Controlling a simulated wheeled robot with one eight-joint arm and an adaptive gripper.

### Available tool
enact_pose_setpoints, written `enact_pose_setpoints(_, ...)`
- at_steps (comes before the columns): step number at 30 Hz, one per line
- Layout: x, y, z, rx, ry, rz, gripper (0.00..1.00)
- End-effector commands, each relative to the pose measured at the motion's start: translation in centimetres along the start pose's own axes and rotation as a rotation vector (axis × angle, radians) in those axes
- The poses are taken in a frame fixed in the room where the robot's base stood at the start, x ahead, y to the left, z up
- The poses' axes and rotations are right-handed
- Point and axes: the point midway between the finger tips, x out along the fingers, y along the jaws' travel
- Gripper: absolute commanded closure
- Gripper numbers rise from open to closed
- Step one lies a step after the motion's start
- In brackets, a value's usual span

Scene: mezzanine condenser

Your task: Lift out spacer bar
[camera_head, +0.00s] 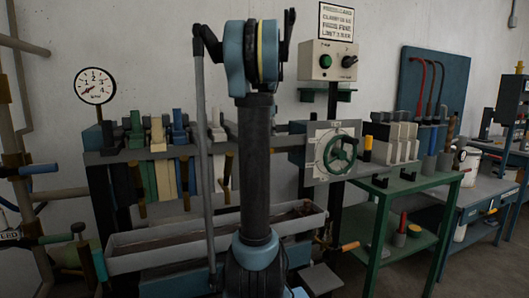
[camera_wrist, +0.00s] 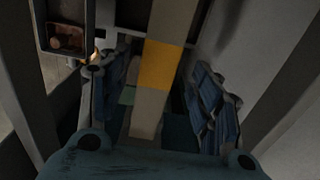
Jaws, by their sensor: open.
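In the wrist view, a pale beige bar with a yellow-orange band (camera_wrist: 160,66) runs down the middle, most likely the spacer bar. My gripper (camera_wrist: 160,115) is open, with one blue-grey finger on each side of the bar. Gaps show between the bar and both fingers; I see no contact. In the head view, my own arm covers the middle of the press rack, and I cannot make out the gripper or the banded bar there.
The press rack (camera_head: 102,158) holds several coloured plates at left, above a long grey trough (camera_head: 150,254). A handwheel box (camera_head: 313,160) sits at its right end. A green table (camera_head: 425,181) with tools stands to the right. In the wrist view, grey beams flank the gripper closely.

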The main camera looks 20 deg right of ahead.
Motion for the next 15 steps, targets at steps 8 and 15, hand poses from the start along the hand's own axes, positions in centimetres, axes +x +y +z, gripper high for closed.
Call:
enact_pose_setpoints(8, 3.5, 0.1, 0.1, 0.001, 0.0, 0.0, 0.42)
enact_pose_setpoints(15, 4.0, 0.1, 0.1, 0.001, 0.0, 0.0, 0.42)
